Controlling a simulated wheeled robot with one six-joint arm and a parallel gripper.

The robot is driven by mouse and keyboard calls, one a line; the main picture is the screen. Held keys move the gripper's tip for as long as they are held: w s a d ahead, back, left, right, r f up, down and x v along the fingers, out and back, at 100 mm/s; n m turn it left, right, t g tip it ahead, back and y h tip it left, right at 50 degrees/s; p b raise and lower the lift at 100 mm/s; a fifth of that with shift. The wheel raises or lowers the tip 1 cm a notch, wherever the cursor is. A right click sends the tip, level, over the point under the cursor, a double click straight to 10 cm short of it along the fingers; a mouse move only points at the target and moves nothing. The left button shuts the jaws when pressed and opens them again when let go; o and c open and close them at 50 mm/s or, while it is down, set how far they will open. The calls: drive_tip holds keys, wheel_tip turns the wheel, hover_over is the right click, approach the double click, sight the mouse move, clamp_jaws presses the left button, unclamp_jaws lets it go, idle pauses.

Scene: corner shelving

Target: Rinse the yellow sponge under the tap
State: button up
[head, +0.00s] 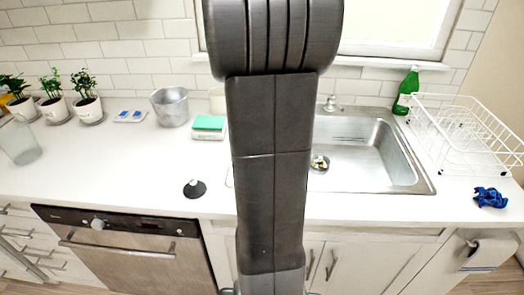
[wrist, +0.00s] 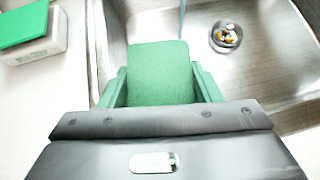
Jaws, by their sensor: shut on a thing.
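In the wrist view my gripper (wrist: 160,84) is shut on a green sponge-like block (wrist: 158,62) between its two green fingers. Only a green face of the block shows, no yellow. It is held over the near left part of the steel sink (wrist: 270,85). A thin pale bluish vertical streak (wrist: 182,15) stands just beyond the block; I cannot tell if it is water or part of the tap. In the head view my arm hides the gripper, the block and the tap. The sink also shows there (head: 375,150).
A white box with a green top (head: 209,126) stands left of the sink, near a metal pot (head: 170,107). A black plunger-like thing (head: 195,188) is on the counter. A green bottle (head: 406,91), a white dish rack (head: 465,135) and a blue cloth (head: 490,197) are at right.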

drive_tip(key=w+d+f, duration=0.2)
drive_tip(key=w+d, duration=0.3)
drive_tip(key=w, duration=0.5)
drive_tip(key=shift+d+f, duration=0.2)
drive_tip(key=shift+d, duration=0.2)
drive_tip(key=shift+w, duration=0.1)
idle(0.4)
drive_tip(key=shift+s+a+b, duration=0.3)
drive_tip(key=shift+s+a, duration=0.35)
drive_tip(key=shift+s, duration=0.5)
drive_tip(key=shift+s+a+b, duration=0.35)
drive_tip(key=shift+s+a, duration=0.35)
drive_tip(key=shift+s, duration=0.5)
drive_tip(key=shift+s+a+b, duration=0.3)
drive_tip(key=shift+s+a, duration=0.35)
drive_tip(key=shift+s, duration=0.5)
drive_tip(key=shift+s+a+r+p, duration=0.5)
drive_tip(key=shift+s+r+p, duration=0.15)
drive_tip(key=shift+s+r, duration=0.2)
drive_tip(key=shift+s+a+r+p, duration=0.5)
drive_tip(key=shift+s+r+p, duration=0.15)
drive_tip(key=shift+s+r, duration=0.2)
drive_tip(key=shift+s+a+r, duration=0.25)
drive_tip(key=shift+s+r, duration=0.1)
drive_tip(key=shift+s, duration=0.15)
